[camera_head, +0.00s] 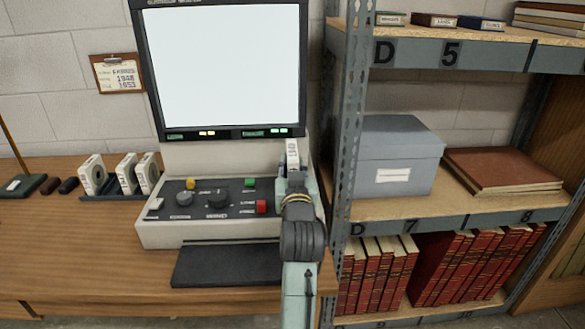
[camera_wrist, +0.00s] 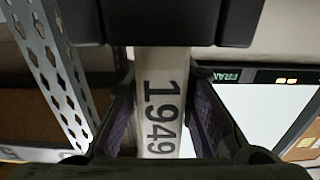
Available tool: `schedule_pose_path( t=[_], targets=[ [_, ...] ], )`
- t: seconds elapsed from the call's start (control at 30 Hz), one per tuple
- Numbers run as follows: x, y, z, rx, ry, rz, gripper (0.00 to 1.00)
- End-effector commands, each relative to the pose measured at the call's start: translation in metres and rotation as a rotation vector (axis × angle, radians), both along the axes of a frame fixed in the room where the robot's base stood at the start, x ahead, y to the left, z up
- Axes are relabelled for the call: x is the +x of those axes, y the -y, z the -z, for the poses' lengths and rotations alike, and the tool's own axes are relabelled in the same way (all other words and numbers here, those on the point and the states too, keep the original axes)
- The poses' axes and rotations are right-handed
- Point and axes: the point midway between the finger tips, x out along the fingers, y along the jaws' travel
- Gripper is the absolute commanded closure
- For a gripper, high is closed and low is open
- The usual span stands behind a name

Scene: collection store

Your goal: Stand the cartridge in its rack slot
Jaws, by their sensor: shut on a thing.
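The cartridge (camera_head: 292,153) is a narrow pale block in my gripper (camera_head: 294,172), held upright in front of the reader machine's right side. In the wrist view the cartridge (camera_wrist: 160,105) shows its spine marked 1949 between the two dark fingers of my gripper (camera_wrist: 160,125), shut on it. The rack (camera_head: 115,197) is a low dark tray on the desk, far to the left of my gripper. White cartridges stand in it: one at the left (camera_head: 92,174) and two at the right (camera_head: 127,173) (camera_head: 148,172), with a wider gap between.
The reader machine (camera_head: 215,212), with knobs and a large lit screen (camera_head: 231,66), stands between my gripper and the rack. A dark pad (camera_head: 225,265) lies before it. Metal shelving (camera_head: 345,130) with a grey box (camera_head: 395,155) is close on the right. The wooden desk (camera_head: 90,245) is clear in front of the rack.

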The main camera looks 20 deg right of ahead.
Motion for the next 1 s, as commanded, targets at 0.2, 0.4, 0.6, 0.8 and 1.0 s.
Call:
schedule_pose_path(
  t=[0.2,0.4,0.6,0.8,1.0],
  targets=[
    [0.003,0.001,0.024,0.014,-0.039,-0.001,1.0],
    [0.003,0.001,0.025,0.015,-0.04,-0.001,0.73],
    [0.002,0.001,0.021,0.011,-0.032,-0.001,0.59],
    [0.002,0.001,0.019,0.01,-0.028,-0.001,0.59],
    [0.002,0.001,0.022,0.009,-0.025,0.0,0.59]
  ],
)
